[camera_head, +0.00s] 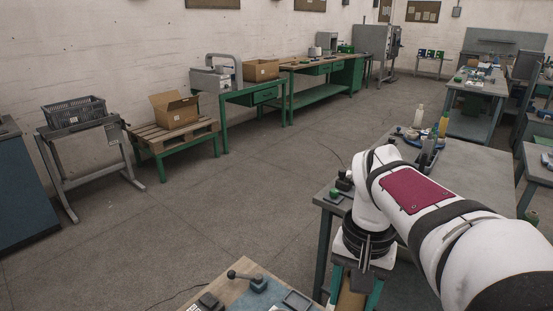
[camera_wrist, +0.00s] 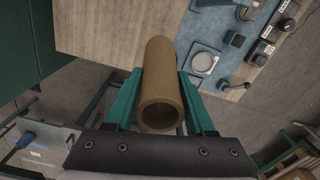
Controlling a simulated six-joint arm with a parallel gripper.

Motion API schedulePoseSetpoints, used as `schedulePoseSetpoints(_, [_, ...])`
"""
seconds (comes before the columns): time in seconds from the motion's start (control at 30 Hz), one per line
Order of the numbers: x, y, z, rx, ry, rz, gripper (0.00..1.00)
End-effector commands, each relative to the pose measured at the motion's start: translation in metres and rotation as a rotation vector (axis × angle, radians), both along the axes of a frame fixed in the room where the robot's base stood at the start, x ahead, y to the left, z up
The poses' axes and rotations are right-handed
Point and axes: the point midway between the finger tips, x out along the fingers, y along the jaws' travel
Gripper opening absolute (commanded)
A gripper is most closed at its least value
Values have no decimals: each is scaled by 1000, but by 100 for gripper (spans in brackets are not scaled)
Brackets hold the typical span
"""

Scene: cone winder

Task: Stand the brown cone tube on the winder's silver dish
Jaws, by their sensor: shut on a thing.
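The brown cone tube (camera_wrist: 162,85) is between the green fingers of my gripper (camera_wrist: 160,92) in the wrist view, its open end facing the camera. My gripper is shut on it. In the head view the tube (camera_head: 351,300) shows partly, below my wrist and cut off by the bottom edge, with my gripper (camera_head: 354,290) around it. The winder's silver dish (camera_wrist: 203,62) is a round disc on a square plate on the blue mat, right of the tube in the wrist view. The tube is apart from the dish. The dish is not clear in the head view.
A lever with a dark knob (camera_wrist: 224,86) is close beside the dish. Several dark button boxes (camera_wrist: 264,48) stand further right. Bare wooden tabletop (camera_wrist: 105,30) lies left of the mat. In the head view, a grey table (camera_head: 475,165) with bottles stands behind my arm.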

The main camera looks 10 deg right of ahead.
Motion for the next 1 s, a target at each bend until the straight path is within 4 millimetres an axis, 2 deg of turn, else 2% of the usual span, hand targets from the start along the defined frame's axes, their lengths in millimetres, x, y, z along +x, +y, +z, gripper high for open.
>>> schedulePoseSetpoints(0.13, [27,31,-2,0,1,277,6])
schedulePoseSetpoints(0.2, [39,44,-4,0,1,356,6])
schedulePoseSetpoints(0.3, [57,58,-11,0,2,366,6])
schedulePoseSetpoints(0.37, [69,65,-18,-1,2,308,6])
schedulePoseSetpoints(0.7, [126,87,-61,0,1,-225,6])
schedulePoseSetpoints(0.83, [139,93,-74,-1,1,-366,6])
schedulePoseSetpoints(1.0, [142,94,-94,0,2,-414,6])
